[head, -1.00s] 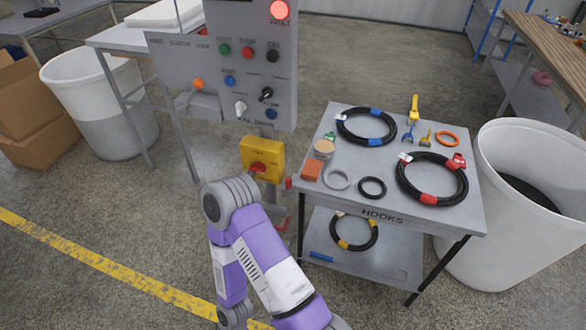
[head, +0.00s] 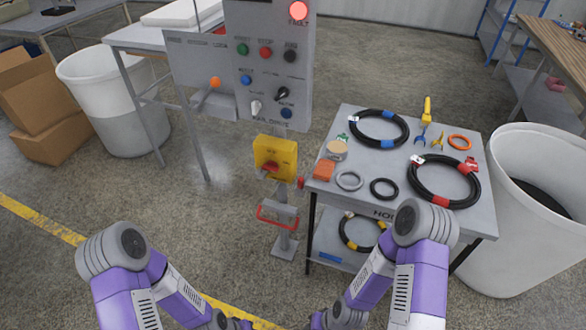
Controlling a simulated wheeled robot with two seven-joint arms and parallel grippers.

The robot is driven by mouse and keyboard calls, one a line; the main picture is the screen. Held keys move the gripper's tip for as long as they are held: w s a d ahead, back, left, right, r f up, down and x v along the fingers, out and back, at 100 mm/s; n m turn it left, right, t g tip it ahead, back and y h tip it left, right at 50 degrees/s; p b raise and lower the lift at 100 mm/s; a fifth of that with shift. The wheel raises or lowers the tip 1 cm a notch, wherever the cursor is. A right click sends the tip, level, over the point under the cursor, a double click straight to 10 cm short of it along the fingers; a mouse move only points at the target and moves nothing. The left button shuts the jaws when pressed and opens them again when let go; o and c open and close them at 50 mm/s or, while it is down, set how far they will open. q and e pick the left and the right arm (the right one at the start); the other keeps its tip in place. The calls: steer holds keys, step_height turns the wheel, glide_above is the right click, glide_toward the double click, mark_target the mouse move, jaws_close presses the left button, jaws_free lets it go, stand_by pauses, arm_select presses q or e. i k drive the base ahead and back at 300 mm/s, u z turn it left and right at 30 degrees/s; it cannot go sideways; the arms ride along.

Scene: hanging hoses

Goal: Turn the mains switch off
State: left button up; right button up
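The mains switch is a yellow box (head: 276,157) with a red handle (head: 270,166) on its front, mounted on a post below the grey control panel. The handle's exact setting is too small to read. Nothing touches the switch. Two purple and white arms of mine rise from the bottom edge, one on the left and one on the right, with their bends well below and to either side of the switch. Neither gripper's fingers show.
The grey panel (head: 225,75) carries buttons, knobs and a lit red fault lamp (head: 298,10). To the right is a hook table (head: 325,200) with coiled hoses, beside a white bin (head: 530,240). Floor left of the post is clear.

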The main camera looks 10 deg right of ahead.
mark_target(272, 166)
steer(key=z, duration=1.15)
steer(key=i, duration=0.55)
steer(key=u, duration=2.5)
